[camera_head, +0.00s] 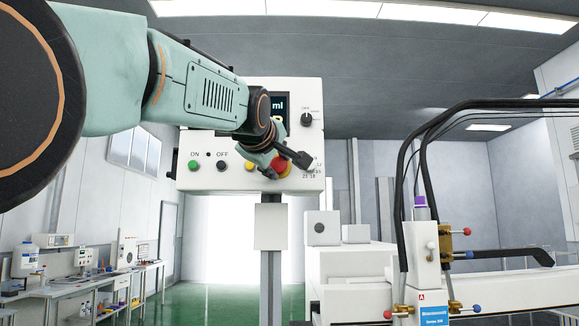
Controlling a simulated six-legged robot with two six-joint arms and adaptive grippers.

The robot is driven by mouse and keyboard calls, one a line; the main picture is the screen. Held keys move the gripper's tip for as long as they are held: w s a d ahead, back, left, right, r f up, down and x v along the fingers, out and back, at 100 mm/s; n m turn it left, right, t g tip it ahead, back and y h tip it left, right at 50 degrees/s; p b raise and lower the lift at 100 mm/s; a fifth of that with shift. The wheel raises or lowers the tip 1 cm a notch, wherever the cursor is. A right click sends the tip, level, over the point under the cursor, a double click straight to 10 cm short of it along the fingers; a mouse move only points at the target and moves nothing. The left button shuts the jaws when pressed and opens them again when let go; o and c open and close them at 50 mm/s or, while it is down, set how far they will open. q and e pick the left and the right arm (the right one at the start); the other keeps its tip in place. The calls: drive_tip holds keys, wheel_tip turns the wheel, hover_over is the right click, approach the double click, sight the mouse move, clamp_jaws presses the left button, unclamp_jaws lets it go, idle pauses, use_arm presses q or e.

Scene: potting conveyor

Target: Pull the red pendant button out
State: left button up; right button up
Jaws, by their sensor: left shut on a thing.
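The red pendant button (282,167) is on the lower right of a white control box (311,98). Only part of its red edge shows. My left gripper (286,161) reaches in from the upper left and is shut on the red button, with its dark fingers around it. The gripper and wrist hide much of the button and part of the box's display. I cannot tell how far out the button stands. My right gripper is not in view.
The box also has a green ON button (193,165), a black OFF button (221,166), a yellow button (249,166) and a black knob (306,119). It stands on a grey post (271,270). A white machine with black cables (426,190) is at the right.

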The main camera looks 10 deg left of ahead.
use_arm(q)
drive_tip(key=shift+s+d+f, duration=0.1)
drive_tip(key=shift+s, duration=0.15)
idle(0.4)
drive_tip(key=shift+s+r, duration=0.2)
drive_tip(key=shift+s, duration=0.25)
drive_tip(key=o, duration=0.7)
drive_tip(key=shift+w, duration=0.15)
drive_tip(key=o, duration=0.3)
drive_tip(key=shift+w+f, duration=0.15)
drive_tip(key=shift+w, duration=0.15)
drive_tip(key=shift+s+b, duration=0.3)
drive_tip(key=shift+s, duration=0.15)
drive_tip(key=shift+s+d+b, duration=0.2)
drive_tip(key=shift+s+b, duration=0.55)
drive_tip(key=shift+s, duration=0.05)
drive_tip(key=b, duration=0.4)
approach(281, 167)
drive_tip(key=shift+w+d+f, duration=0.1)
drive_tip(key=shift+w+d, duration=0.3)
drive_tip(key=shift+w, duration=0.1)
